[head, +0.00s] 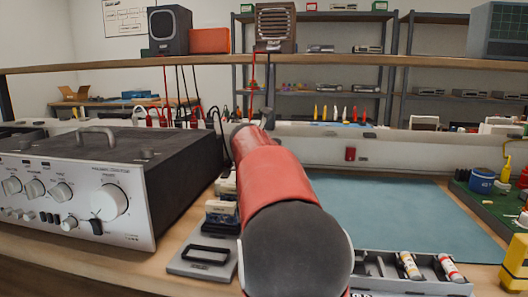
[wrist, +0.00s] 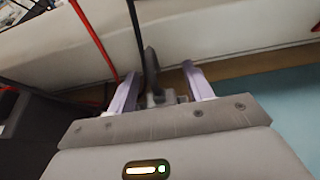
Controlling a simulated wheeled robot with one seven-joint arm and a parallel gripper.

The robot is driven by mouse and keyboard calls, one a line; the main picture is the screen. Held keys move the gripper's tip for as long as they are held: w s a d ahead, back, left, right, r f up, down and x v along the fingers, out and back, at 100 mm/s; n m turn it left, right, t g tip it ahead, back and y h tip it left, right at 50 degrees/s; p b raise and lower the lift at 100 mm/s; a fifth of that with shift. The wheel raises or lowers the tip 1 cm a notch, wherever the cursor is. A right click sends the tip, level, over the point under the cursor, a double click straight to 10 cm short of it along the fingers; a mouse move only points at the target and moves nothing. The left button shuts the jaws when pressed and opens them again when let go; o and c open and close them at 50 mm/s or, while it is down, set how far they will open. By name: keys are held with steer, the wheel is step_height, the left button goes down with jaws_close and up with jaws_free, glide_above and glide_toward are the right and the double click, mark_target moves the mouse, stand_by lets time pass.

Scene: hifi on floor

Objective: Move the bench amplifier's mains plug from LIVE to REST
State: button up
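The bench amplifier (head: 115,190) has a silver front with several knobs and stands at the left in the head view. In the wrist view, my gripper (wrist: 162,82) has its two pale fingers well apart. A dark grey, rounded piece that looks like the mains plug (wrist: 151,70) is between them, closer to the left finger, with a gap to the right finger. A black cable (wrist: 135,22) runs up just left of it. My red arm hides the gripper and the plug in the head view. The LIVE and REST positions cannot be made out.
A grey plate with a black handle (head: 206,254) and small white-labelled blocks (head: 222,211) lie right of the amplifier. A blue mat (head: 400,215) is clear at the right. A tray of small tubes (head: 390,284) is in front. A pale rail (head: 400,155) runs behind.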

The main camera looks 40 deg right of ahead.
steer(key=s+a+r+p, duration=0.4)
steer(key=a+r, duration=0.1)
steer(key=r, duration=0.3)
steer(key=shift+s+a+p, duration=0.25)
steer(key=shift+s+p, duration=0.05)
stand_by(0.7)
stand_by(0.5)
